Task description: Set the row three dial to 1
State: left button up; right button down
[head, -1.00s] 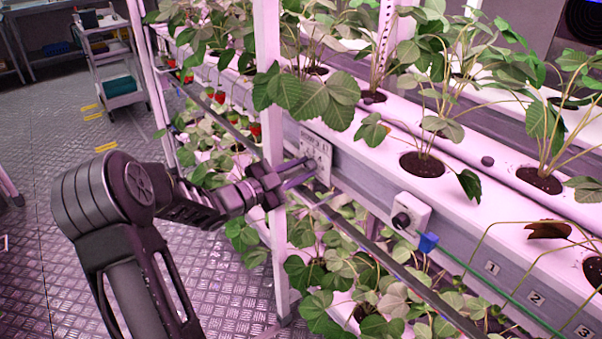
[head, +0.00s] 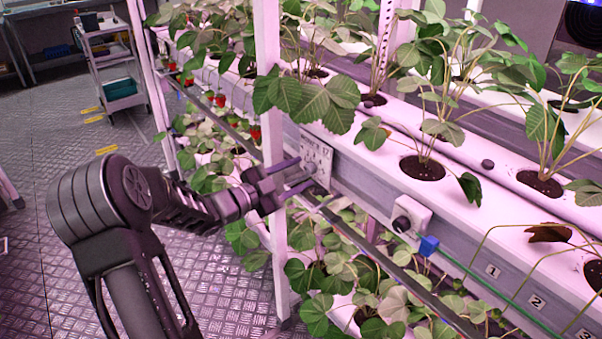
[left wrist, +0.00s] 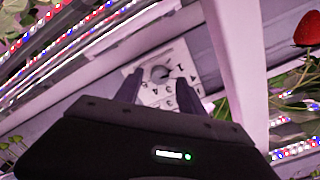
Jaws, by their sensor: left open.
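A white dial plate (head: 317,152) is fixed to the side of the grow channel, just behind a white rack post. Its lettering is too small to read in the head view. In the left wrist view, the plate (left wrist: 180,72) shows a grey round dial (left wrist: 158,73) with numbers around it, a 1 at its right. The dial's dark mark seems to lie on the side toward the 1. My left gripper (head: 293,176) is open in front of the plate, its fingers apart. In the wrist view, its fingers (left wrist: 157,93) stand either side below the dial, holding nothing.
The white post (head: 270,130) stands close beside my left gripper. Strawberry plants (head: 305,95) hang above it and more leaves lie below. A cart (head: 115,75) stands at the back left.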

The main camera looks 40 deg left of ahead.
pick_arm(q)
jog(key=v, duration=0.6)
jog(key=shift+s, duration=0.3)
